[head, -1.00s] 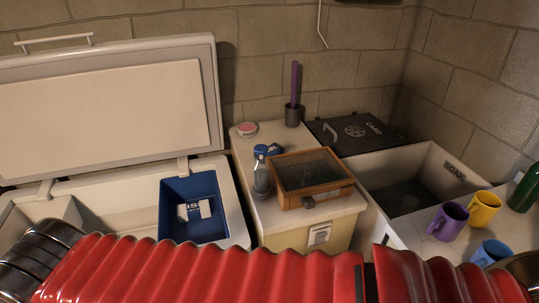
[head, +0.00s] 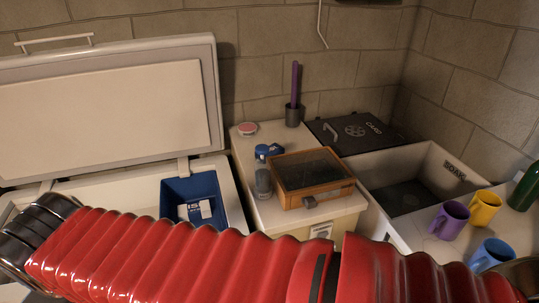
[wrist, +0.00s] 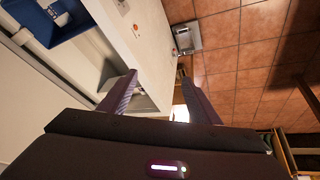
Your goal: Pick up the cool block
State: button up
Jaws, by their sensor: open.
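The cool block, a white block with blue marking (head: 195,211), lies in a blue bin (head: 178,188) inside the open chest freezer in the head view. My red arm crosses in front of the freezer and hides the bin's lower part. In the wrist view the blue bin (wrist: 67,33) is at the top left, with a pale piece at the picture edge that may be the block. My gripper (wrist: 157,76) is open and empty, its fingers spread over the freezer's white outer side and the floor, apart from the bin. The gripper is outside the head view.
The freezer lid (head: 110,105) stands raised at the left. A counter right of it holds a wooden-framed box (head: 312,196), a grey bottle (head: 263,184) and a purple-stick holder (head: 294,115). A sink (head: 418,195) and several mugs (head: 451,220) are at the right.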

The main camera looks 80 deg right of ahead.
jog(key=shift+o, duration=1.2)
jog(key=w+d+n+g+h, duration=0.1)
jog(key=w+d+h, duration=0.1)
jog(key=d, duration=0.6)
jog(key=w+d+n+g+h, duration=0.1)
jog(key=w+d, duration=0.2)
jog(key=d, duration=0.5)
jog(key=shift+r+g+h, duration=0.2)
jog(key=shift+g+h, duration=0.2)
jog(key=s+d+f+n+g+h, duration=0.2)
jog(key=d+f+g, duration=0.1)
jog(key=d, duration=1.4)
jog(key=s+d+f+n+g+h, duration=0.2)
jog(key=d+n+g, duration=0.1)
jog(key=d, duration=1.3)
jog(key=s+d+f+n+g, duration=0.1)
jog(key=s+d+f, duration=0.1)
jog(key=d, duration=0.3)
jog(key=s+d+f+n+g, duration=0.1)
jog(key=s+d+f, duration=0.1)
jog(key=d, duration=0.3)
jog(key=s+d+f+n+g+h, duration=0.1)
jog(key=s+d+f, duration=0.1)
jog(key=s+d, duration=0.2)
jog(key=shift+s+d+f+g, duration=0.2)
jog(key=shift+d, duration=0.15)
jog(key=shift+s+d+f+g, duration=0.15)
jog(key=shift+d+g, duration=0.05)
jog(key=shift+d, duration=0.15)
jog(key=shift+s+d, duration=0.1)
